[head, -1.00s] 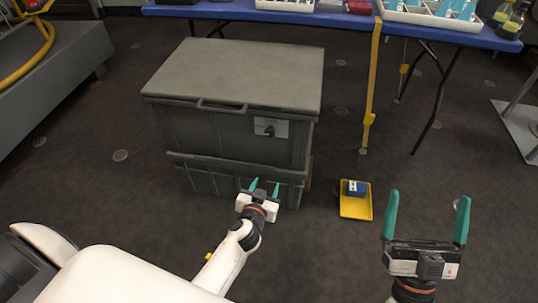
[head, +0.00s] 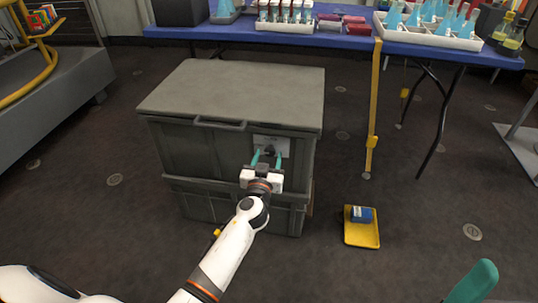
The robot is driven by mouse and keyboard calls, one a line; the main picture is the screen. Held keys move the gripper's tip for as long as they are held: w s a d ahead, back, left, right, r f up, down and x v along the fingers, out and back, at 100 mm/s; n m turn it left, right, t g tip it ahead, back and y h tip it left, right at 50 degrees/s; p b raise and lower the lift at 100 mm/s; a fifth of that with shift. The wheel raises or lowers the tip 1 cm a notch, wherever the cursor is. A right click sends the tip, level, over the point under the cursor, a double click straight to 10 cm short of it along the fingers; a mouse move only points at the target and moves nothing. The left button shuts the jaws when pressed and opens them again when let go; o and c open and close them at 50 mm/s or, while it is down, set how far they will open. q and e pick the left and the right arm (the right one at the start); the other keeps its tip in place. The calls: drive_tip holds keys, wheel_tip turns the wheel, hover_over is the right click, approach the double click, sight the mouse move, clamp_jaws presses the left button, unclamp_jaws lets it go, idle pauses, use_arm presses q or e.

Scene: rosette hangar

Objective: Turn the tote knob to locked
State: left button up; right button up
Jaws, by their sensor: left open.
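The grey tote (head: 215,158) stands closed on top of another grey tote, its front facing me. Its knob (head: 270,150) is small and dark, on a pale plate (head: 283,141) at the right of the front. My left gripper (head: 267,158) is open at the plate, with its teal fingertips on either side of the knob. Whether they touch the knob I cannot tell, and its setting is too small to read. My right gripper (head: 476,284) shows only one teal finger at the lower right corner; the rest is out of view.
A blue table (head: 335,41) with bottle trays stands behind the tote, a yellow strap (head: 374,105) hanging from its edge. A yellow tray (head: 361,233) with a blue box (head: 361,214) lies on the floor to the right. The floor around is mostly clear.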

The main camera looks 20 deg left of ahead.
use_arm(q)
drive_tip(key=shift+x, duration=1.15)
drive_tip(key=c, duration=0.9)
